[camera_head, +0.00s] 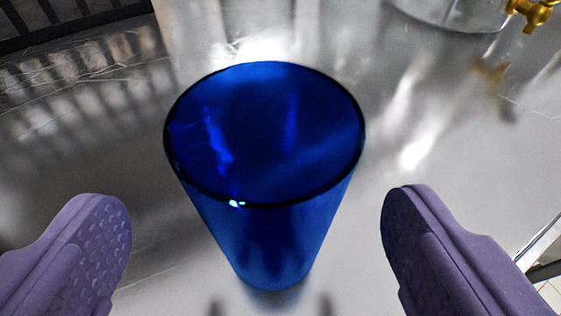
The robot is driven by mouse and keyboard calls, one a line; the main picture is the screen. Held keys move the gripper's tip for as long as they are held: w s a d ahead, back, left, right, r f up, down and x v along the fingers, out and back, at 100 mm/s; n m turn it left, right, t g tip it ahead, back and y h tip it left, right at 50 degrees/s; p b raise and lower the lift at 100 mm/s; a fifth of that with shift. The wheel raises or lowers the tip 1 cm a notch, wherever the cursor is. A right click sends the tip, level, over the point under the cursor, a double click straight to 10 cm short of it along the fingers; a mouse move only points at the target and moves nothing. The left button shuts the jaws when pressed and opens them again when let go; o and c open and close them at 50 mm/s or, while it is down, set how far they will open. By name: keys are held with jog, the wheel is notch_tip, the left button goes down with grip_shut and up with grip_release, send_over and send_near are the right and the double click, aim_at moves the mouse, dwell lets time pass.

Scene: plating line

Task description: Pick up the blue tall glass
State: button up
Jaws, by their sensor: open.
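The blue tall glass (278,238) stands upright on a shiny metal surface in the middle of the camera view. Its open rim faces up toward the camera, and it looks empty inside. My gripper (256,225) is open, with one purple finger to the left of the glass and one to the right. There is a visible gap between each finger and the glass, and neither finger touches it. The fingers show in the lower part of the view, nearer the camera than the glass base.
The reflective metal surface (120,160) is clear around the glass. A clear glass vessel (450,12) with a gold tap (534,12) stands at the top right. A dark rack (70,22) lies at the top left. A surface edge shows at the lower right.

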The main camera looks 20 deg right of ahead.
aim_at(267, 145)
jog(key=x, duration=0.1)
jog(key=b+x, duration=0.1)
jog(key=x, duration=0.1)
jog(key=b+x, duration=0.1)
jog(key=shift+w+d+f, duration=0.1)
jog(key=shift+d+f, duration=0.15)
jog(key=shift+f, duration=0.1)
jog(key=shift+w, duration=0.4)
jog(key=shift+c, duration=0.3)
jog(key=c, duration=1.2)
